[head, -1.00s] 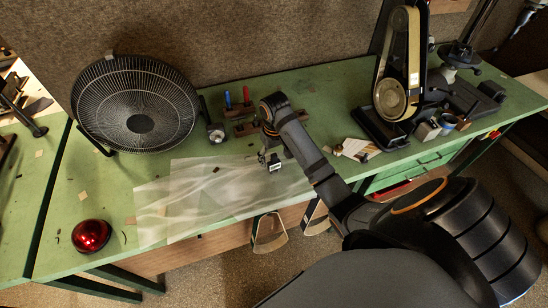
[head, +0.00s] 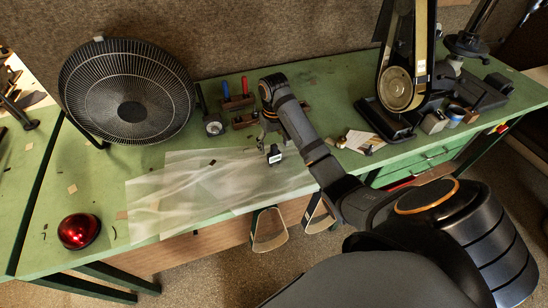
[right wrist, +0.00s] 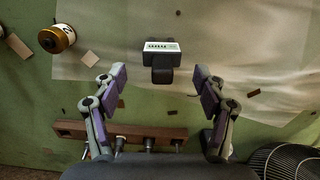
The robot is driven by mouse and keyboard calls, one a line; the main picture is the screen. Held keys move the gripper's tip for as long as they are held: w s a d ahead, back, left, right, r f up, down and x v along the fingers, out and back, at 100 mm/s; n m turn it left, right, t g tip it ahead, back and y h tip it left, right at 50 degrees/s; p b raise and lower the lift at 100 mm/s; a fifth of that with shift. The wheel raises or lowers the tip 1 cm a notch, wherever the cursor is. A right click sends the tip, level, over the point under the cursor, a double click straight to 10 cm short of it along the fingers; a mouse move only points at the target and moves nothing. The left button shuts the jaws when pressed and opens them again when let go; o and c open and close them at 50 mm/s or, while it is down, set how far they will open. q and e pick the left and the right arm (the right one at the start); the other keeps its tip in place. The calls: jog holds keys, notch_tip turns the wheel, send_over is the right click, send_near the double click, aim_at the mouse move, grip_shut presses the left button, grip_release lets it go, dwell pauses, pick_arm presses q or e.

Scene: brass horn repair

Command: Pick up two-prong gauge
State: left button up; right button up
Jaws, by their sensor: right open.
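The two-prong gauge seems to be the small dark device with a white label (head: 275,156) in the head view, at the edge of the clear sheet. In the right wrist view the dark gauge (right wrist: 161,62) lies straight ahead, its white labelled face toward the camera. I cannot make out its prongs. My right gripper (right wrist: 160,80) is open, with its two purple-padded fingers apart, one on each side of the gauge's line; no contact shows. In the head view the right gripper (head: 269,138) hangs just above and behind the gauge. My left gripper is not in view.
A black fan (head: 130,95) stands at the back left. A wooden tool rack (head: 242,119) is close behind the gripper. A red dome (head: 79,231) sits at the front left. A black-and-gold machine (head: 400,88) stands at right. The clear sheet (head: 190,190) is mostly bare.

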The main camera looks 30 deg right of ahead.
aim_at(274, 154)
jog(key=f+b, duration=0.2)
jog(key=f, duration=0.1)
jog(key=f+b, duration=0.1)
jog(key=shift+s+a+f+b, duration=0.2)
jog(key=shift+s+f+b, duration=0.1)
jog(key=shift+f, duration=0.1)
jog(key=shift+w+r, duration=0.1)
jog(key=shift+w, duration=0.05)
jog(key=c, duration=1.3)
jog(key=shift+r, duration=0.1)
